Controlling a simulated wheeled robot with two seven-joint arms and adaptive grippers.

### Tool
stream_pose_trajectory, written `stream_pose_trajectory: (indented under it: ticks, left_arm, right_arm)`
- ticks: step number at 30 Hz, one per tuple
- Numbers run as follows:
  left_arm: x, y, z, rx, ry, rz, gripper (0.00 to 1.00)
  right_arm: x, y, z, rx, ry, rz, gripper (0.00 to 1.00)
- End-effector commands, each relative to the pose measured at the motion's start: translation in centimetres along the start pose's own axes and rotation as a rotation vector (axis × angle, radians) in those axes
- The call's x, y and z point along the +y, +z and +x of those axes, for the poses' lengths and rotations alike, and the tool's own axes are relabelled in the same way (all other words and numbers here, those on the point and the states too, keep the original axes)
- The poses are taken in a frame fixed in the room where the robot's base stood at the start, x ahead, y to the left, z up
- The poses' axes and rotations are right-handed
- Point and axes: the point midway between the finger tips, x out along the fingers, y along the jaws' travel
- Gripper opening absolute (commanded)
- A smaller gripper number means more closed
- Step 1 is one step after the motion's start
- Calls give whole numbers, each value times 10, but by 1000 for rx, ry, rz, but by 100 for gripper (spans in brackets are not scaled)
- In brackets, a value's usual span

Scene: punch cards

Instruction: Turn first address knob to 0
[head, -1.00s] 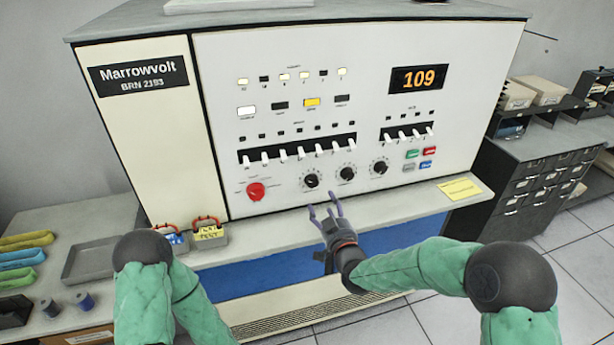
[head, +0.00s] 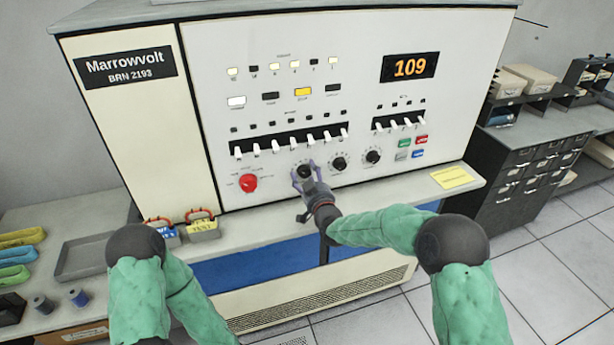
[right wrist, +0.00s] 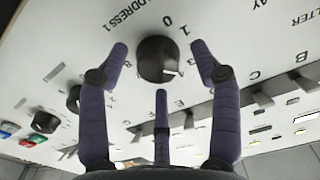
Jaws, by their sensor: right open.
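The first address knob is a round black knob (head: 304,171), the leftmost of three on the white panel. In the right wrist view this knob (right wrist: 158,58) sits by the printed label ADDRESS 1, with 0 and 1 printed above it. A small white mark shows on its lower right face. My right gripper (head: 303,176) is at the knob. Its purple fingers (right wrist: 160,62) are open, one on each side of the knob, with a third below; gaps show between them and the knob. My left arm shows at the lower left, but its gripper is out of view.
Two more black knobs (head: 338,163) (head: 372,156) stand to the right. A red knob (head: 248,183) is to the left, and a row of white switches (head: 290,143) runs just above. The orange display (head: 410,66) reads 109. A ledge (head: 400,195) juts out below the panel.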

Motion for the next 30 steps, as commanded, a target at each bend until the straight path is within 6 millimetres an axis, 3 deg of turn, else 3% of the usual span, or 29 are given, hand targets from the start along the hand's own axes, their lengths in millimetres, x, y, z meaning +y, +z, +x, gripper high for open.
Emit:
stream_pose_trajectory:
  ticks: [5, 9, 11, 23, 30]
  left_arm:
    - [0, 0, 0, 0, 0, 0, 40]
    - [0, 0, 0, 0, 0, 0, 40]
    - [0, 0, 0, 0, 0, 0, 40]
    - [-2, 0, 6, 0, 0, 0, 40]
    - [-8, -1, 21, 0, 0, 0, 40]
  right_arm:
    - [0, 0, 0, 0, 0, 0, 61]
    - [0, 0, 0, 1, 0, 0, 22]
    - [0, -1, 0, 2, 0, 0, 8]
    - [0, -3, 1, 9, 1, -47, 8]
    - [0, -4, 1, 14, 2, -195, 8]
